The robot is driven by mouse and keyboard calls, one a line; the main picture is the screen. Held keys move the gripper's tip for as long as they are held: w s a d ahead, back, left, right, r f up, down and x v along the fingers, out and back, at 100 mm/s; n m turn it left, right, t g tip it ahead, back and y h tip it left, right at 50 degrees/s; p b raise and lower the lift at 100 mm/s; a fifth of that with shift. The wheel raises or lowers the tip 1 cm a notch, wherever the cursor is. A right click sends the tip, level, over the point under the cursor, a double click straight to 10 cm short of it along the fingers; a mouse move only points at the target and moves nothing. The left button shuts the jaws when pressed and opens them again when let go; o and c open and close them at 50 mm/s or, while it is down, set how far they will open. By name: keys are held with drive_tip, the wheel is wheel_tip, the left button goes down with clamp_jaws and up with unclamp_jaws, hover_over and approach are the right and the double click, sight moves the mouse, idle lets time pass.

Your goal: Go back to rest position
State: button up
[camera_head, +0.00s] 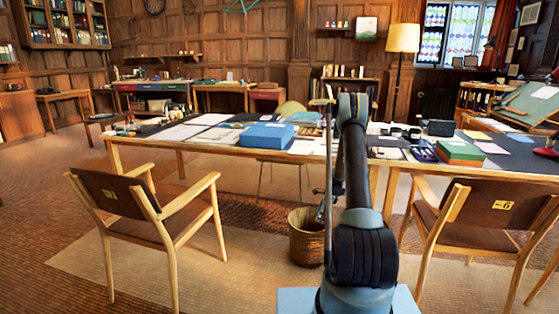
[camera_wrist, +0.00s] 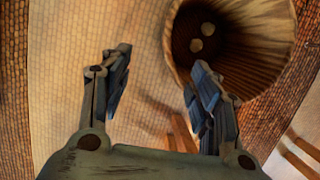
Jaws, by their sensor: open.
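My gripper (camera_wrist: 160,88) shows in the wrist view with its two fingers spread apart and nothing between them. It points down over the floor, with the rim of a wicker waste basket (camera_wrist: 178,45) beyond its right finger. Two small pale round things (camera_wrist: 203,38) lie inside the basket. In the head view my arm rises in the middle of the picture, in front of the table, and the gripper's fingers cannot be made out there. The same basket (camera_head: 306,240) stands on the floor just left of my arm.
A long table (camera_head: 240,153) with papers, a blue box (camera_head: 265,136) and a green box (camera_head: 459,151) spans the view ahead. A wooden chair (camera_head: 150,225) stands at the left and another (camera_head: 475,225) at the right. Carpet between the left chair and basket is clear.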

drive_tip(key=s+a+r+n, duration=0.1)
drive_tip(key=s+r+n, duration=0.2)
drive_tip(key=s+r, duration=0.6)
drive_tip(key=s+a+r+n+h, duration=0.1)
drive_tip(key=s+a+r+n, duration=0.15)
drive_tip(key=s+r, duration=0.7)
drive_tip(key=s+r+n, duration=0.4)
drive_tip(key=r, duration=1.1)
drive_tip(key=s+a+r+n+h, duration=0.1)
drive_tip(key=s+r+n, duration=0.15)
drive_tip(key=s, duration=0.65)
drive_tip(key=s+r+n, duration=0.2)
drive_tip(key=s+n, duration=0.1)
drive_tip(key=s, duration=0.5)
drive_tip(key=s+f+n, duration=0.3)
drive_tip(key=s, duration=0.5)
drive_tip(key=s+f+n+t, duration=0.1)
drive_tip(key=s+f+n, duration=0.1)
drive_tip(key=s, duration=0.6)
drive_tip(key=shift+s+d+f+n+h, duration=0.15)
drive_tip(key=shift+s+f+n+h, duration=0.2)
drive_tip(key=shift+f, duration=0.25)
